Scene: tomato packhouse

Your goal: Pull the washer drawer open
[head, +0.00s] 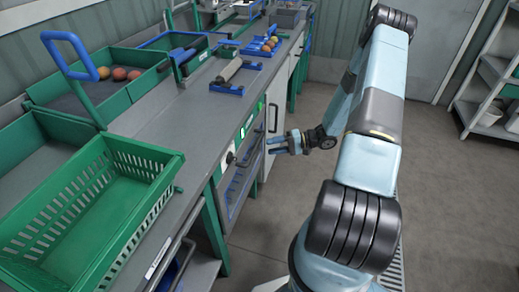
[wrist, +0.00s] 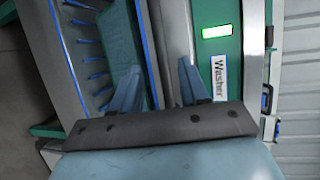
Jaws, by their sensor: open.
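The washer (head: 222,186) is built in under the bench in the head view, with a dark front and blue racks showing through it. Its drawer front (wrist: 95,45) fills the left of the wrist view and looks closed. A grey bar handle (wrist: 148,50) runs along the drawer's edge, beside the green panel with the "Washer" label (wrist: 218,78). My gripper (head: 270,146) is open, its fingers pointing at the washer front. In the wrist view the two blue fingers (wrist: 158,66) stand either side of the bar. Whether they touch it I cannot tell.
A green crate (head: 175,168) stands on the near bench. Green trays (head: 50,92) with tomatoes and a blue roller stand (head: 226,88) are behind it. A cabinet door with a dark handle (head: 273,117) adjoins the washer. The floor (head: 440,190) to the right is clear.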

